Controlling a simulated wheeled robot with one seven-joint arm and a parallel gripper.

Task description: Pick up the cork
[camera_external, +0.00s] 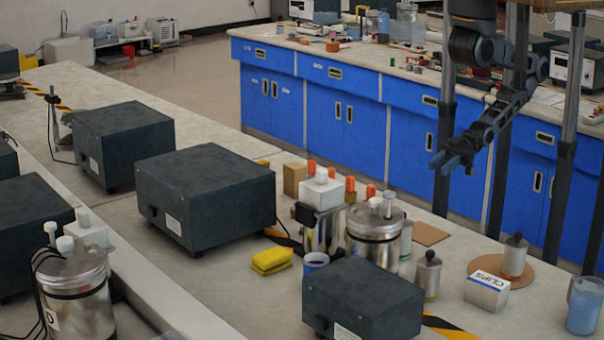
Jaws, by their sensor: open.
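I cannot make out for sure which thing is the cork. My gripper (452,165) hangs from the arm at the upper right, pointing down and left. It is empty and well above the near bench, apart from all of these. Its jaws are small in the picture.
Dark boxes (207,195) and a nearer dark box (362,298) stand on the near bench (190,276). A metal canister (375,236), a yellow sponge (271,260), a blue cup (315,262), a clips box (487,289) and a blue beaker (583,306) crowd its right part. Blue cabinets (330,100) stand behind.

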